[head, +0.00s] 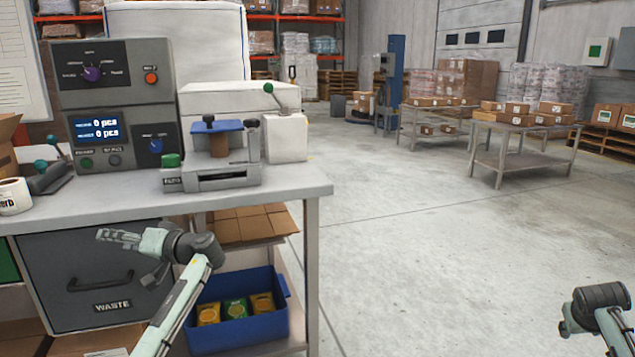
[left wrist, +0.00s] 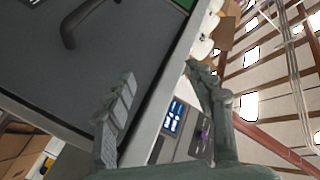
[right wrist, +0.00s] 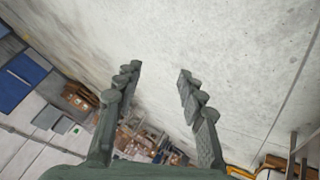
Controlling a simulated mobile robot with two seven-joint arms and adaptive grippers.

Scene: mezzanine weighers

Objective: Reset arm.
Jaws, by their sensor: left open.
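My left gripper (head: 118,238) hangs in front of the grey WASTE drawer (head: 60,262), below the bench top. Its fingers are apart with nothing between them, as the left wrist view (left wrist: 160,80) also shows. Part of my right arm shows at the lower right edge of the head view, over bare floor. In the right wrist view my right gripper (right wrist: 158,74) has its fingers apart and empty, with concrete floor beyond them.
The bench (head: 260,190) carries a counting console (head: 118,110) and a press-like fixture (head: 215,170). A blue crate (head: 240,333) with several packets sits on the shelf below. Tables with cartons (head: 520,150) stand farther back. The floor (head: 420,260) between is clear.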

